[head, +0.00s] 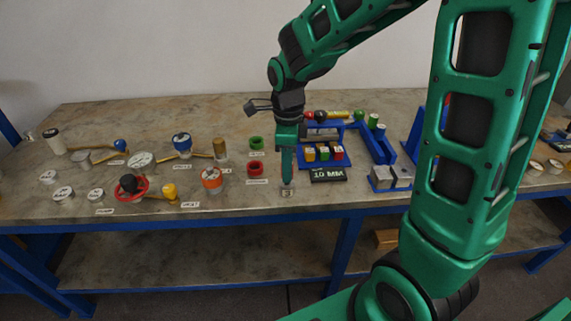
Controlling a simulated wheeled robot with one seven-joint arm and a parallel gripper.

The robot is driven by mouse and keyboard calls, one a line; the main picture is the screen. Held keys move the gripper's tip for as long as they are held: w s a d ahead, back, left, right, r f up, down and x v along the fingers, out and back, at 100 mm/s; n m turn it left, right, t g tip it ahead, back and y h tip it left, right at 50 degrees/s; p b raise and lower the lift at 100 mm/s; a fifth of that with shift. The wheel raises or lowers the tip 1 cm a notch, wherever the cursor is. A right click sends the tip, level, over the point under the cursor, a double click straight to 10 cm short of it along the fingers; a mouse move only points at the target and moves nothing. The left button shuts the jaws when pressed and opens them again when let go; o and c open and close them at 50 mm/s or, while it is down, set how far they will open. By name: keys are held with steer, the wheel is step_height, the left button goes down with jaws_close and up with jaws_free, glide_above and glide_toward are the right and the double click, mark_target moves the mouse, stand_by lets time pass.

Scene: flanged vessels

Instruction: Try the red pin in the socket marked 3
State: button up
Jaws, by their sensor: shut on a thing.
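My gripper (287,180) points straight down over the front middle of the table, its tip just above a small pale marked piece (288,192). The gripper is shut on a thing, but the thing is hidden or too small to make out. I cannot pick out the red pin for certain. The mark on the pale piece is too small to read surely, so I cannot tell whether it is socket 3. A blue holder (318,165) just right of my gripper bears several small blocks with yellow, green and red on them.
A black "10 MM" sign (328,175) and grey blocks (391,177) stand right. Several flanged vessels, caps and a red handwheel (131,187) crowd the left of the table (225,203).

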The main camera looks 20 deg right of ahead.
steer(key=shift+f, duration=1)
steer(key=shift+r, duration=0.1)
stand_by(1.2)
steer(key=shift+r, duration=2.1)
steer(key=shift+r, duration=0.1)
steer(key=shift+r, duration=2.9)
steer(key=shift+s, duration=0.15)
